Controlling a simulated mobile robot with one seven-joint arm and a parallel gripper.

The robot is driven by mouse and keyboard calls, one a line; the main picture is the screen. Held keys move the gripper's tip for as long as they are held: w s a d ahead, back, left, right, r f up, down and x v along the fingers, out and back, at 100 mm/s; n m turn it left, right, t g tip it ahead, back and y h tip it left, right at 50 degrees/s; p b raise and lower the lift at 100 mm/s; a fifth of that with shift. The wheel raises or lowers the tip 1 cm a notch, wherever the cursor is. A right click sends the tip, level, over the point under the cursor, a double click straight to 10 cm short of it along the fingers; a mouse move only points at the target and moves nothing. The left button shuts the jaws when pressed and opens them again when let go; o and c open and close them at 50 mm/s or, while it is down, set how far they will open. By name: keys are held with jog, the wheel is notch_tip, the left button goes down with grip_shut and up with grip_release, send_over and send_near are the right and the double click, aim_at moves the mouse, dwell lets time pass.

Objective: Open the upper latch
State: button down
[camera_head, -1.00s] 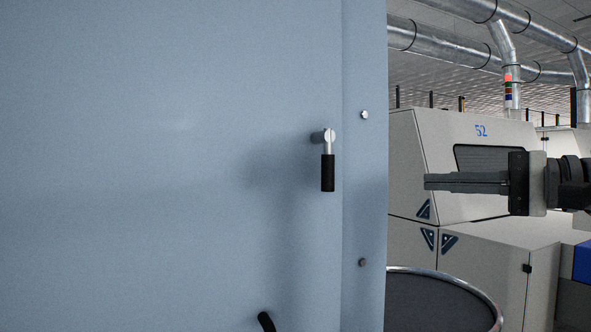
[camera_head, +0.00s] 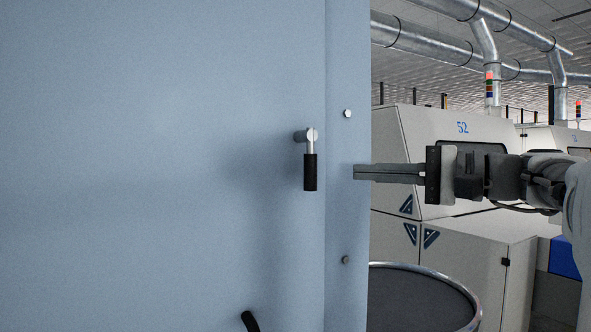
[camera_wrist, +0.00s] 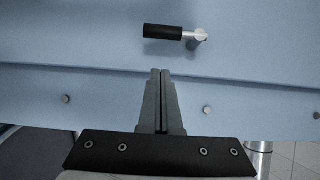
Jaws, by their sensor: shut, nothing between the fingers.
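The upper latch (camera_head: 310,160) is on the blue-grey cabinet panel (camera_head: 150,140) in the head view. It has a silver pivot and a black grip that hangs straight down. The latch also shows in the wrist view (camera_wrist: 170,32), where its grip lies across the picture to the left of the pivot. My gripper (camera_head: 356,173) is shut and empty, to the right of the latch at about the height of its grip and apart from it. In the wrist view my fingertips (camera_wrist: 160,72) point towards the latch, with a gap between.
A second black handle (camera_head: 250,321) shows partly at the bottom edge of the head view. Bolts (camera_head: 347,113) stud the panel's right strip. A round dark-topped can (camera_head: 420,300) stands at lower right. Behind are a pale machine marked 52 (camera_head: 462,128) and overhead ducts (camera_head: 440,45).

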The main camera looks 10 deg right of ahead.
aim_at(310, 162)
jog(key=a, duration=0.5)
jog(key=shift+w+a, duration=0.1)
jog(key=shift+w, duration=0.1)
jog(key=shift+a+f+m, duration=0.1)
jog(key=shift+m, duration=0.2)
